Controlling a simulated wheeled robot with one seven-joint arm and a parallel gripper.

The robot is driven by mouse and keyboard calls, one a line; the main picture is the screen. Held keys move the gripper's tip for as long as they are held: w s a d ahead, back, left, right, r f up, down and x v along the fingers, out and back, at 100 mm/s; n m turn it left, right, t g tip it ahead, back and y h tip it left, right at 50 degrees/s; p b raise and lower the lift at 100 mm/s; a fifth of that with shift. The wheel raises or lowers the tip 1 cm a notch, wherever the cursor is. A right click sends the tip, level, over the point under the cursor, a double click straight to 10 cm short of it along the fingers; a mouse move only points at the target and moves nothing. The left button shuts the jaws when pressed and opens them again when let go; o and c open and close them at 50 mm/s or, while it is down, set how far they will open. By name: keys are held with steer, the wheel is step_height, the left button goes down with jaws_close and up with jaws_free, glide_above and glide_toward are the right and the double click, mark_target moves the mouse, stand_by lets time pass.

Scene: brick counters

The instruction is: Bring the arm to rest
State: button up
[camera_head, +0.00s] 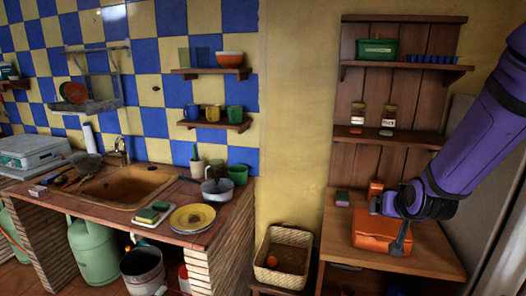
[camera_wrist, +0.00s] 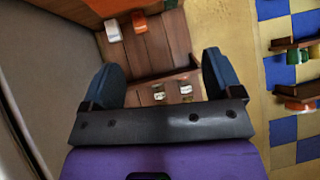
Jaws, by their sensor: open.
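My purple arm (camera_head: 480,140) reaches in from the right edge in the head view. My gripper (camera_head: 386,216) is at its end, in front of the orange box (camera_head: 378,240) on the wooden cabinet at the right. Whether it touches the box I cannot tell. In the wrist view my gripper (camera_wrist: 160,78) shows two dark blue fingers wide apart with nothing between them. Part of the orange box is hidden behind my gripper.
A wooden shelf unit (camera_head: 400,68) with jars and a green box (camera_head: 376,49) stands behind the cabinet top (camera_head: 345,226). A wicker basket (camera_head: 283,258) holds an orange ball. The sink counter (camera_head: 190,190) at the left carries dishes and a pot.

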steer(key=s+r+n+g, duration=0.1)
steer(key=s+r, duration=0.5)
steer(key=s, duration=0.2)
steer(key=s+a+r+n+g, duration=0.1)
steer(key=s+r+g, duration=0.1)
steer(key=s+r, duration=0.3)
steer(key=s+a+r+n+g+y, duration=0.1)
steer(key=s+r, duration=0.5)
steer(key=s, duration=0.7)
steer(key=shift+s+a+r+g, duration=0.2)
steer(key=shift+a+r+g, duration=0.05)
steer(key=shift+r+g, duration=0.05)
